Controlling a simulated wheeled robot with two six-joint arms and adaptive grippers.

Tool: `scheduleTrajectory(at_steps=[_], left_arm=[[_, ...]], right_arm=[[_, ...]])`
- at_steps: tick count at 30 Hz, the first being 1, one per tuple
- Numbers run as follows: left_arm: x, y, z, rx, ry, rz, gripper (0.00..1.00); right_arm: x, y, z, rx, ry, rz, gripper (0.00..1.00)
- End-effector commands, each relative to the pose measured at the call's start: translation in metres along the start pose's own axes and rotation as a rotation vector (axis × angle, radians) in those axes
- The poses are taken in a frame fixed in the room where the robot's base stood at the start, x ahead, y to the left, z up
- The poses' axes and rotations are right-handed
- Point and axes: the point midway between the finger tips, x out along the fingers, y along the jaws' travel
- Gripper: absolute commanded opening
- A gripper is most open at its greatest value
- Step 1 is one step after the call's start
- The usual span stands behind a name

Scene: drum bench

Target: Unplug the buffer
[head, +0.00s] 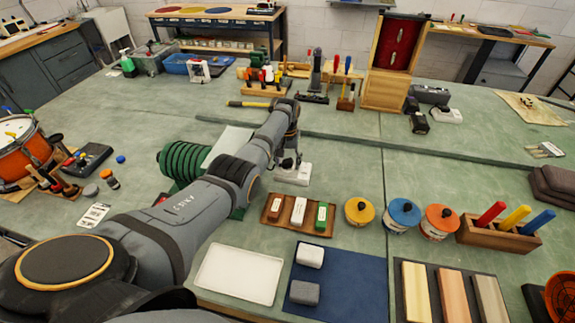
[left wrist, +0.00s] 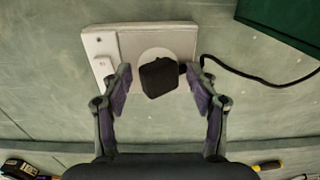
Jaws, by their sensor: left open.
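A pale socket box (head: 293,174) lies on the bench under my left gripper (head: 288,158). In the left wrist view the socket box (left wrist: 130,45) has a round light outlet with a black plug (left wrist: 159,78) on it. A black cord (left wrist: 245,81) runs from the plug to the right, near a dark green block (left wrist: 285,25). My left gripper (left wrist: 158,80) is open, one finger on each side of the plug, without visible contact. A green ribbed machine (head: 183,160), perhaps the buffer, stands left of the socket, partly behind my left arm. My right gripper is out of view.
A brown tray (head: 277,208) with small blocks stands just in front of the socket. A white tray (head: 240,273), a blue mat (head: 350,285) and lidded pots (head: 403,214) are nearer. A yellow-handled tool (head: 248,104) lies behind. The bench right of the socket is fairly clear.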

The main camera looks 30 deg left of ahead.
Motion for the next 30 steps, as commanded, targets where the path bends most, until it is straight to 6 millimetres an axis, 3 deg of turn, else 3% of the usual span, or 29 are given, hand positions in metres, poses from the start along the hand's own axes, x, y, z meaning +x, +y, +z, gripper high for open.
scheduleTrajectory(at_steps=[6, 19, 30], left_arm=[[0.0005, 0.0001, 0.0002, 0.000, -0.001, 0.000, 0.59], [0.0010, -0.0001, 0.0005, 0.000, -0.001, 0.000, 0.01], [-0.0071, -0.0002, 0.0005, 0.000, -0.001, -0.001, 0.00]], right_arm=[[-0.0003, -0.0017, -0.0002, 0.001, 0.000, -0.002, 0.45], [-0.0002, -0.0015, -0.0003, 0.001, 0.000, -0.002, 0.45], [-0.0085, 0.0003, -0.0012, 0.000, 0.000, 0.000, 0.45]])
